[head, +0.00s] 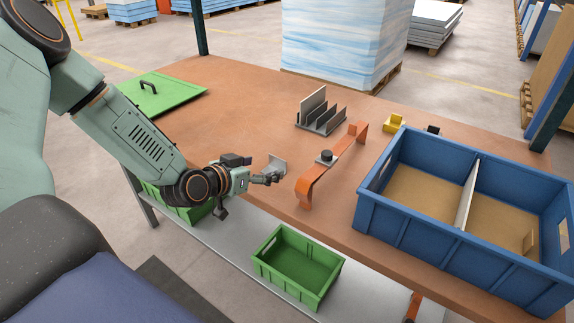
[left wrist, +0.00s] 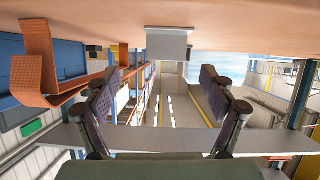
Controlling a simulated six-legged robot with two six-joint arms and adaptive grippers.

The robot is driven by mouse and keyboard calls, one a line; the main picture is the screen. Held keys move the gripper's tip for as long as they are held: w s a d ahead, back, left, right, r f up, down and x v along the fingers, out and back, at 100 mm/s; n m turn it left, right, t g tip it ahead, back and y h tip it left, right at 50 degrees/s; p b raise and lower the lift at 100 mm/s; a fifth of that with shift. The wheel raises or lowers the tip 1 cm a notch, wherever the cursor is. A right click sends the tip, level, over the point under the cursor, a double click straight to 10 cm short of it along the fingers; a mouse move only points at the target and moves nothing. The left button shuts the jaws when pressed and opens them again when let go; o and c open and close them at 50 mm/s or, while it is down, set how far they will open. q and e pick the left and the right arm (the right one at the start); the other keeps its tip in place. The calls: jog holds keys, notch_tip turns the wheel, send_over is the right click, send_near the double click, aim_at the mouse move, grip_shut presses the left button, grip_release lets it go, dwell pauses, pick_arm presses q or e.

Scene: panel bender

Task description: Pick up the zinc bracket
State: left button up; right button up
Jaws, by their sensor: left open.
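The zinc bracket (head: 277,163) is a small grey bent plate near the front edge of the brown table, left of an orange bent strip. My left gripper (head: 272,179) is right at the bracket, at the table's front edge, with its fingers pointing to it. In the left wrist view, the bracket (left wrist: 170,43) shows ahead at the top, against the table surface. The left gripper (left wrist: 163,88) is open there, its two fingers wide apart with nothing between the pads. Whether a finger touches the bracket cannot be told. My right gripper is not seen.
The orange strip (head: 333,172) with a black knob lies close right of the bracket. A green lid (head: 160,97) lies left. A green crate (head: 298,265) sits lower, in front.

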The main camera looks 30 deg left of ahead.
aim_at(277, 158)
pick_arm(q)
jog(key=shift+w+d+r+m, duration=0.1)
jog(key=shift+w+d+m, duration=0.05)
jog(key=shift+w+m, duration=0.2)
jog(key=shift+w+a+f+b, duration=0.3)
jog(key=shift+f+b, duration=0.05)
jog(key=shift+b, duration=0.1)
jog(key=shift+w+a+f, duration=0.1)
jog(key=shift+a, duration=0.05)
jog(key=shift+w+b, duration=0.1)
jog(key=shift+b, duration=0.2)
jog(key=shift+w+d, duration=0.2)
jog(key=x, duration=0.1)
jog(key=b+x, duration=0.1)
jog(key=x, duration=0.1)
jog(key=b+x, duration=0.1)
jog(key=x, duration=0.1)
jog(key=shift+w+a+r, duration=0.1)
jog(key=shift+a+r, duration=0.15)
jog(key=shift+a, duration=0.1)
jog(key=shift+w+d, duration=0.25)
jog(key=shift+w, duration=0.15)
